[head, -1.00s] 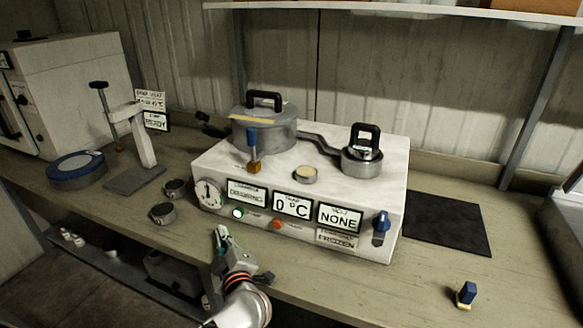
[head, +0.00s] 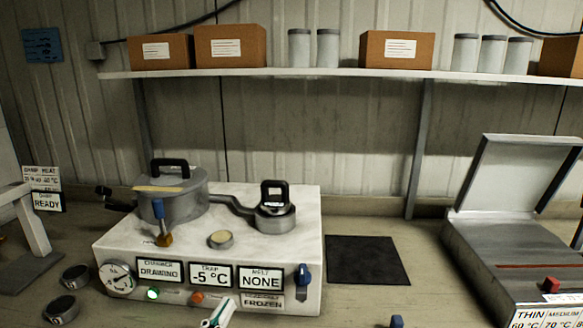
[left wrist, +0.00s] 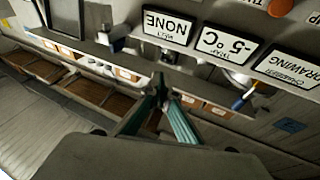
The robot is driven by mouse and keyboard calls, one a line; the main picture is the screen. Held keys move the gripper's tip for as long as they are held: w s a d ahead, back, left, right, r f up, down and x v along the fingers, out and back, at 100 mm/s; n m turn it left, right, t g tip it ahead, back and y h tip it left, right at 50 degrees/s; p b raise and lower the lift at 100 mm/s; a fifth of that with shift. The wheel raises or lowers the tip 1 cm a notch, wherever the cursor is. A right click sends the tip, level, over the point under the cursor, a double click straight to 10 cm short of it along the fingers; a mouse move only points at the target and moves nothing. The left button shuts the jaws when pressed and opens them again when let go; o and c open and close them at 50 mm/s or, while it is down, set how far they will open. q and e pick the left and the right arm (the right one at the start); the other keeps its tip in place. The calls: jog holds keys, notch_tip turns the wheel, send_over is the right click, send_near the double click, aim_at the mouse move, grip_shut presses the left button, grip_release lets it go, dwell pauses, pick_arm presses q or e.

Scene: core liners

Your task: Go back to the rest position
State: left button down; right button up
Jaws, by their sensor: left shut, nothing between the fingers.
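My left gripper (head: 217,316) shows only at its tip at the bottom edge of the head view, in front of the white vacuum unit (head: 213,302). In the left wrist view its two green fingers (left wrist: 163,100) come together at the tips, shut and empty. The unit's displays read DRAWING, -5 °C and NONE, with a FROZEN label below. On the unit stand a lidded metal chamber (head: 172,198), a smaller pot (head: 275,215) with a black handle, a blue-handled valve (head: 160,222) and a small round dish (head: 221,240). My right gripper is not in view.
A black mat (head: 368,260) lies right of the unit. An open-lidded grey machine (head: 510,255) stands at the right. Two small round tins (head: 62,309) lie at the left. A shelf (head: 350,73) with boxes and canisters runs above.

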pick_arm(q)
jog(key=s+a+f+m+g+y, duration=0.2)
jog(key=s+a+f+g, duration=0.15)
jog(key=f, duration=0.45)
jog(key=s+a+f+m+g+y, duration=0.2)
jog(key=s+f+g+y, duration=0.15)
jog(key=f, duration=0.35)
jog(key=s+a+f+n+g+y, duration=0.15)
jog(key=s+a+y, duration=0.3)
jog(key=a, duration=0.45)
jog(key=s+a+f+n+g+y, duration=0.1)
jog(key=s+a+f+g+y, duration=0.2)
jog(key=s+a, duration=0.45)
jog(key=w+d+f+n+t+h, duration=0.2)
jog(key=d+f+h, duration=0.5)
jog(key=d+f, duration=0.7)
jog(key=shift+w+d+t, duration=0.45)
jog(key=shift+w+t, duration=0.2)
jog(key=shift+w, duration=0.1)
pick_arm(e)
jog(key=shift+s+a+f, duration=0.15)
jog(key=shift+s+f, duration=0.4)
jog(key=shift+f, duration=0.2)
